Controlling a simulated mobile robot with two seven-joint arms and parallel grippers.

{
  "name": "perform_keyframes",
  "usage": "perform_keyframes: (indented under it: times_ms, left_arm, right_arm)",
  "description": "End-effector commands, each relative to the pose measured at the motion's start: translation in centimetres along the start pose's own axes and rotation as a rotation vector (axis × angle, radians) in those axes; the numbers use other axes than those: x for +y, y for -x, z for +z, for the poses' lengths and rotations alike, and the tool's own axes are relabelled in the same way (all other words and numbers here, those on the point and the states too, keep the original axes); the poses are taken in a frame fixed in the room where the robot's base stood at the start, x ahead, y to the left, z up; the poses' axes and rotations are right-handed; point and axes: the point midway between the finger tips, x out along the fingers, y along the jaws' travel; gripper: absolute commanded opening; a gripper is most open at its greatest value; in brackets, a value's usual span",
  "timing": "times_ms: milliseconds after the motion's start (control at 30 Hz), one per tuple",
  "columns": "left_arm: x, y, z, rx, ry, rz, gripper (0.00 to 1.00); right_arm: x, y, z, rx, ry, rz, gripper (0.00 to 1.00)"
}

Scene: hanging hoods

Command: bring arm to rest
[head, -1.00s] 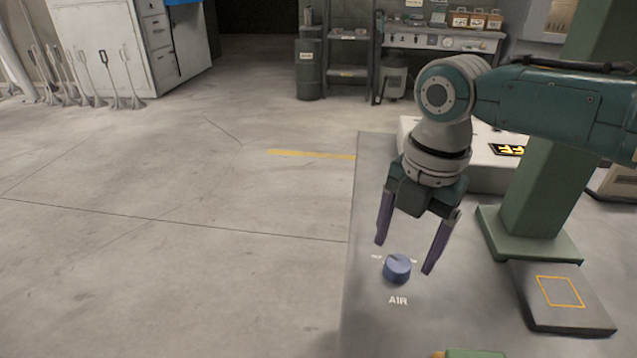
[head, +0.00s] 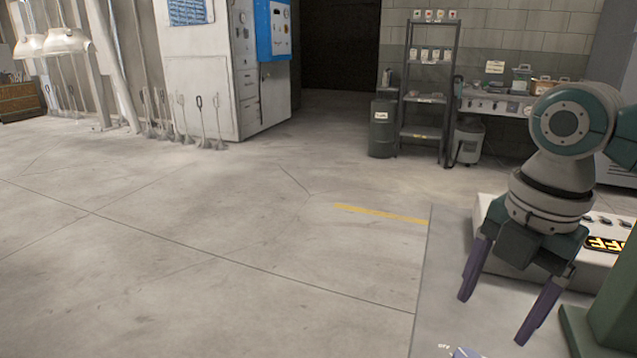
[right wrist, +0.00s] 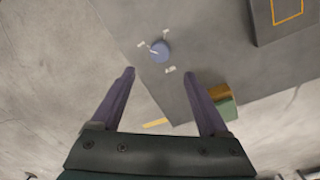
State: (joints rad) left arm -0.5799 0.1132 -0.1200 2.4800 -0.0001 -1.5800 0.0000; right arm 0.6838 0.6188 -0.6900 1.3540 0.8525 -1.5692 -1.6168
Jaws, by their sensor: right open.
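My right gripper (head: 492,318) is at the right of the head view, above a grey bench top (head: 450,262). Its two purple fingers are spread apart and point down, with nothing between them. In the right wrist view its fingertips (right wrist: 160,73) are open, with a blue knob (right wrist: 160,51) beyond them on the bench, apart from the fingers. In the head view only the top of the knob (head: 466,352) shows at the bottom edge. My left gripper is not in view.
A green post (head: 615,300) stands on the bench at the right, beside a light box (head: 490,213) with yellow lettering. The floor (head: 220,240) at left is open.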

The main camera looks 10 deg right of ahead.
Motion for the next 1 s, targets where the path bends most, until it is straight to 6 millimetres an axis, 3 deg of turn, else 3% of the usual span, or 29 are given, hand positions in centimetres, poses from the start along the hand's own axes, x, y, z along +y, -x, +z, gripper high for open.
perform_keyframes:
  times_ms: [167,267,400,500,667,900,967,1000]
  left_arm:
    - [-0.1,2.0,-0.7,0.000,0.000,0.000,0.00]
    - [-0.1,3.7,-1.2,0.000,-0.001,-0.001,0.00]
    - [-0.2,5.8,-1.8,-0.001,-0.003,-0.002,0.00]
    - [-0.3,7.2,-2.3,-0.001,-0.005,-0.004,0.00]
    - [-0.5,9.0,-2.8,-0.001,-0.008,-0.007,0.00]
    - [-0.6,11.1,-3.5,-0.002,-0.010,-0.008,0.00]
    - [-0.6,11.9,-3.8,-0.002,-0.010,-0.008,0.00]
    - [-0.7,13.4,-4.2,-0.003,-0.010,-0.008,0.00]
  right_arm:
    - [-0.8,-0.3,-4.8,0.032,-0.114,0.020,0.78]
    - [-1.9,0.1,-8.9,0.064,-0.272,0.053,0.78]
    - [-3.9,1.7,-13.4,0.117,-0.576,0.108,0.78]
    - [-5.6,3.6,-15.4,0.150,-0.832,0.142,0.78]
    - [-8.7,6.7,-16.2,0.171,-1.234,0.186,0.78]
    - [-13.7,11.3,-15.1,0.139,-1.746,0.249,0.78]
    - [-14.8,12.7,-14.6,0.122,-1.851,0.269,0.78]
    - [-14.3,14.1,-14.6,0.126,-1.835,0.270,0.78]
